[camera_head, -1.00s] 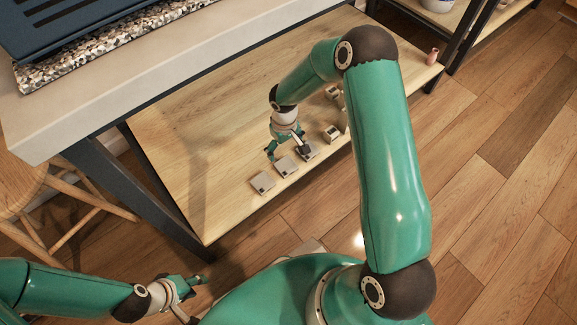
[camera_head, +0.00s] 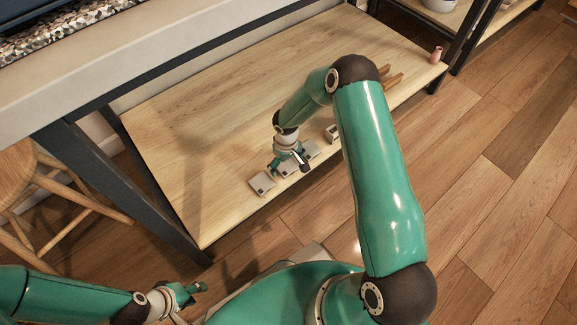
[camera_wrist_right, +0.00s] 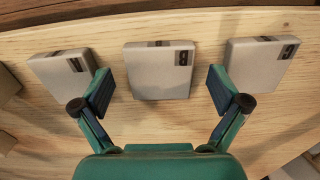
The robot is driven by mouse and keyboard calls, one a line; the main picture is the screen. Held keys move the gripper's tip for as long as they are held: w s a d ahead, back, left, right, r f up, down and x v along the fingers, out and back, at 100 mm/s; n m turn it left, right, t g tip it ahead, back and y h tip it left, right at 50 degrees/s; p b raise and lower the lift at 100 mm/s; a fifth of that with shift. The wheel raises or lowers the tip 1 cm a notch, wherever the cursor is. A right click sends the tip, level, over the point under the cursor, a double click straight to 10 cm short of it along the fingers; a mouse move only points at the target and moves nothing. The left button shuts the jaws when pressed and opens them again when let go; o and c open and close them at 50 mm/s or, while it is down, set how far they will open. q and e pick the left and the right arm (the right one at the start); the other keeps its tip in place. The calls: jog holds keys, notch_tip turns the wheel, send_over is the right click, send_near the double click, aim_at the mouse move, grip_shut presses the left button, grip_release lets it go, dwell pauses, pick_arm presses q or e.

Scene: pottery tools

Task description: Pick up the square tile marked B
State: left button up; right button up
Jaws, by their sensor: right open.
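Several pale grey square tiles with small dark labels lie in a row on the wooden shelf. In the right wrist view, the middle tile (camera_wrist_right: 160,72) lies between the spread fingers of my right gripper (camera_wrist_right: 161,92). A left tile (camera_wrist_right: 62,75) and a right tile (camera_wrist_right: 258,65) flank it. My left gripper (camera_head: 192,292) is low at the left, away from the tiles.
The wooden shelf (camera_head: 200,110) is bare behind the tiles. A small block-like item (camera_head: 332,133) stands beyond them, partly behind my right arm. A dark table leg (camera_head: 130,190) rises at the left.

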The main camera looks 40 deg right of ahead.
jog(key=c, duration=1.3)
jog(key=shift+r, duration=0.2)
